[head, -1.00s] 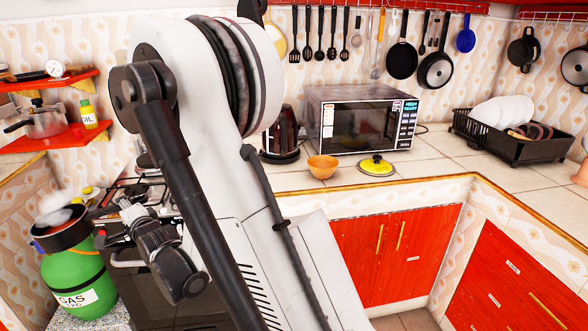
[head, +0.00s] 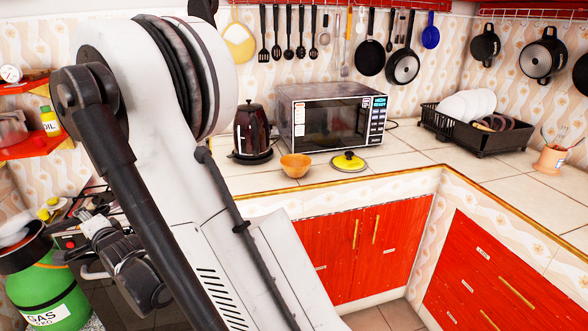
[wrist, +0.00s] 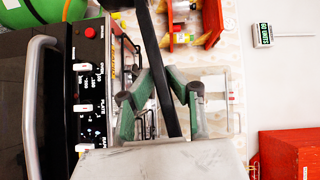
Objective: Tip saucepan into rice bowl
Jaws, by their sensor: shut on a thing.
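The black saucepan (head: 28,250) is at the left edge of the head view, in front of the green gas bottle, partly cut off by the frame. Something white shows at its top; whether it is food or steam I cannot tell. My gripper (head: 84,232) is to the right of the pan, partly hidden by my wrist. In the wrist view, the green fingers of my gripper (wrist: 163,88) are shut on the long black handle (wrist: 156,50); the pan body is out of that view. The small orange bowl (head: 295,166) stands upright on the counter, well right of the pan.
A dark kettle (head: 253,130) and a microwave (head: 332,118) stand behind. The stove (wrist: 90,85) and green gas bottle (head: 48,298) are near my gripper. Red shelves (head: 30,145) are at left.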

